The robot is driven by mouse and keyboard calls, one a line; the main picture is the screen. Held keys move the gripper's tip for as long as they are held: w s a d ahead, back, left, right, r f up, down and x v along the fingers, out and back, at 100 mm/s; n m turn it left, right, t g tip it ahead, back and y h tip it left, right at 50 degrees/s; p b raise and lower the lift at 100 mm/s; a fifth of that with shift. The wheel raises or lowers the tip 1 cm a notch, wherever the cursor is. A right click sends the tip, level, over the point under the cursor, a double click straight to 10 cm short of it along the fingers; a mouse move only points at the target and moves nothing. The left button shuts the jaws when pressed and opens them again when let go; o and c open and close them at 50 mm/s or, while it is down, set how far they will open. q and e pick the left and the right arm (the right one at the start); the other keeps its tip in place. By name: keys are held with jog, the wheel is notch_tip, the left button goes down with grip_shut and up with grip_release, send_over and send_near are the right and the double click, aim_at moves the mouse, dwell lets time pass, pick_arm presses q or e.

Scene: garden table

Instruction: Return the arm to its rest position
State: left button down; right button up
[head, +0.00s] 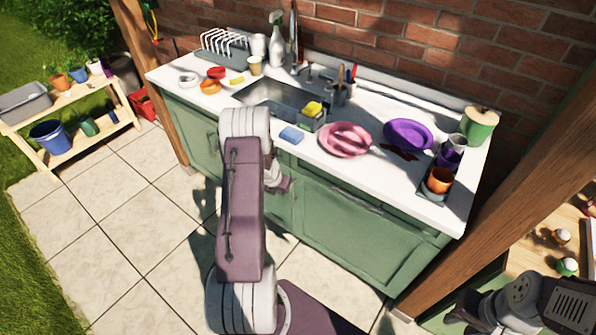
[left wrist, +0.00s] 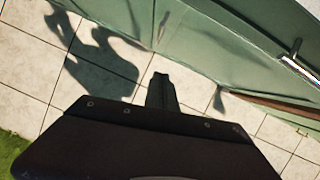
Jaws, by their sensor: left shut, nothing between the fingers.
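My left arm (head: 240,210) rises through the middle of the head view, in front of the green cabinet (head: 345,225). Its gripper is mostly hidden behind the arm there. In the left wrist view my left gripper (left wrist: 161,82) is shut and empty, pointing over the paved floor (left wrist: 105,65) beside the green cabinet front. My right gripper (head: 490,305) is at the bottom right corner of the head view, partly cut off; its finger opening cannot be made out.
The white counter (head: 300,158) holds a pink plate (head: 345,139), a purple bowl (head: 408,134), a blue sponge (head: 291,134) and a sink (head: 275,96). A wooden post (head: 500,205) stands at right. A wooden shelf (head: 75,93) stands far left. Paving is clear at left.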

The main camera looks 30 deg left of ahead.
pick_arm(q)
jog(key=d+r+n+y, duration=0.2)
jog(key=d+r+n, duration=0.6)
jog(key=r+n, duration=0.5)
jog(key=s+d+r+n+g+h, duration=0.3)
jog(key=s+d+n, duration=1.4)
jog(key=n, duration=0.4)
jog(key=shift+d, duration=0.15)
jog(key=shift+s, duration=0.1)
